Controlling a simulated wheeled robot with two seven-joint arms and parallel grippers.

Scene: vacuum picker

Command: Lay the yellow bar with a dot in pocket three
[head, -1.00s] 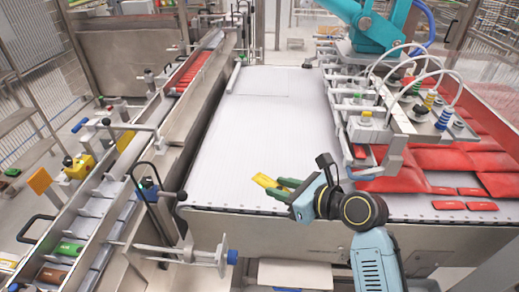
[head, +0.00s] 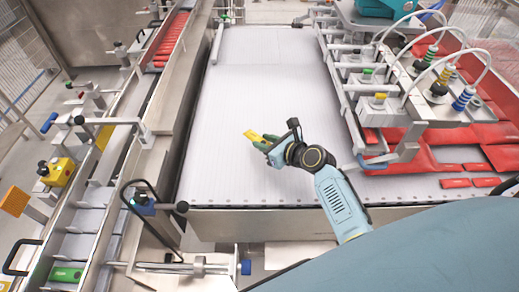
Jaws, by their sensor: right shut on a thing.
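My right gripper (head: 263,141), with dark green fingers, is shut on a small yellow bar (head: 252,135). It holds the bar over the white conveyor belt (head: 265,95), left of the belt's middle; the height above the belt is hard to tell. The bar sticks out to the left of the fingers, and no dot on it can be made out. A long metal channel divided into pockets (head: 82,220) runs along the left. A green bar (head: 66,274) lies in its near pocket, and several pockets behind look empty. My left gripper is not in view.
A yellow piece (head: 104,137) shows farther up the channel. A black handle and lever (head: 140,200) stand between channel and belt. The belt's middle is clear.

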